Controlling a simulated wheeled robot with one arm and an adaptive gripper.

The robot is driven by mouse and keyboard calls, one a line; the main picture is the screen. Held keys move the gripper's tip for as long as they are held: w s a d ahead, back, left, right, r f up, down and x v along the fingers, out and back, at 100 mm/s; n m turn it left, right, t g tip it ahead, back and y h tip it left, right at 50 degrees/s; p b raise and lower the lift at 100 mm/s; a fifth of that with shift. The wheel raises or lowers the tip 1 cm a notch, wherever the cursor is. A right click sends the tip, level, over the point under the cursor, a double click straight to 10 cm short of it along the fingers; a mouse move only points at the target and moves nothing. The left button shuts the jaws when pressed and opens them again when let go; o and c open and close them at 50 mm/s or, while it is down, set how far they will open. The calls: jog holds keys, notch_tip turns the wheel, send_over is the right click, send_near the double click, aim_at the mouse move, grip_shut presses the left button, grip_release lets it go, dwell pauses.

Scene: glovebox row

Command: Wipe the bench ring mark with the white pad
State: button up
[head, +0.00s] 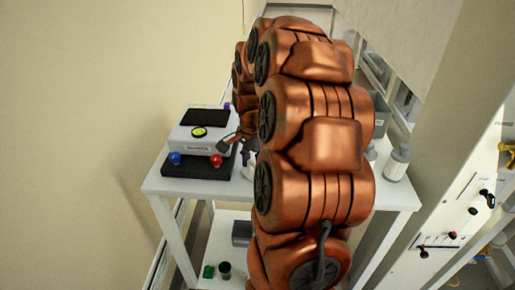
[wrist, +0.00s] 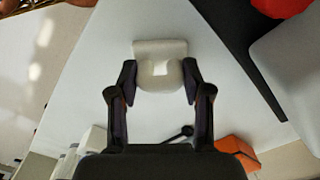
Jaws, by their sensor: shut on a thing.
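In the wrist view my gripper (wrist: 160,80) is shut on a white pad (wrist: 160,47). The pad has a flat edge on its far side and a rounded white grip between the two dark fingers. The pad is over the white bench top (wrist: 105,60); I cannot tell whether it touches the surface. I do not see the ring mark in either view.
A white bottle (head: 397,162) stands at the bench's right. In the wrist view, an orange object (wrist: 238,148) lies at lower right.

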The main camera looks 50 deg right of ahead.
jog(key=shift+s+a, duration=0.5)
jog(key=shift+a, duration=0.15)
notch_tip(320, 180, up, 3)
jog(key=shift+w+d, duration=0.1)
jog(key=shift+w, duration=0.05)
jog(key=shift+r, duration=0.35)
jog(key=shift+r+p, duration=0.45)
jog(key=shift+r, duration=1.95)
